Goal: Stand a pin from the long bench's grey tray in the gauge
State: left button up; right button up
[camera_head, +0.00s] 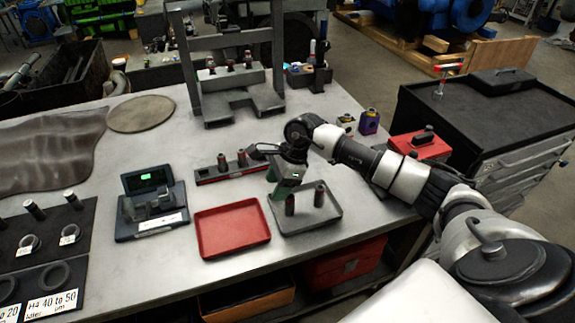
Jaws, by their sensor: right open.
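The grey tray (330,222) lies near the front edge of the long bench. My right gripper (284,191) is over the tray's left part, pointing down, open, at the left pin. I cannot tell whether its fingers touch that pin; they hide part of the tray's back left corner. The gauge (152,209), a dark device with a lit green display, stands to the left on the bench. No pin is visible standing in it. My left gripper is out of view.
An empty red tray (232,229) lies between the gauge and the grey tray. A low rack (219,176) with pins stands behind it. A grey press-like frame (240,107) stands farther back. A red box (420,146) sits near the bench's right end. A black tool cabinet (480,112) stands beyond.

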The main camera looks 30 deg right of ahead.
aim_at(293, 195)
jog(key=d, duration=0.1)
jog(key=d+h, duration=0.1)
jog(key=d, duration=0.1)
jog(key=d+r+h, duration=0.1)
jog(key=shift+w+d+n+g, duration=0.15)
jog(key=shift+d+n+g, duration=0.15)
jog(key=shift+d+g, duration=0.1)
jog(key=shift+a+f+b, duration=0.15)
jog(key=shift+f+b, duration=0.25)
jog(key=shift+f, duration=0.3)
jog(key=b+x, duration=0.1)
jog(key=x, duration=0.2)
jog(key=d+b+x, duration=0.1)
jog(key=b+x, duration=0.1)
jog(key=x, duration=0.1)
jog(key=shift+d, duration=0.15)
jog(key=shift+b+x, duration=0.75)
jog(key=shift+b, duration=0.1)
jog(key=shift+d, duration=0.2)
jog(key=c, duration=0.9)
jog(key=shift+a+p+v, duration=0.2)
jog(key=shift+p+v, duration=0.3)
jog(key=shift+v, duration=0.4)
jog(key=shift+a+p+v, duration=0.15)
jog(key=shift+p+v, duration=0.4)
jog(key=shift+v, duration=0.35)
jog(key=shift+a+p+v, duration=0.2)
jog(key=shift+p+v, duration=0.3)
jog(key=shift+v, duration=0.4)
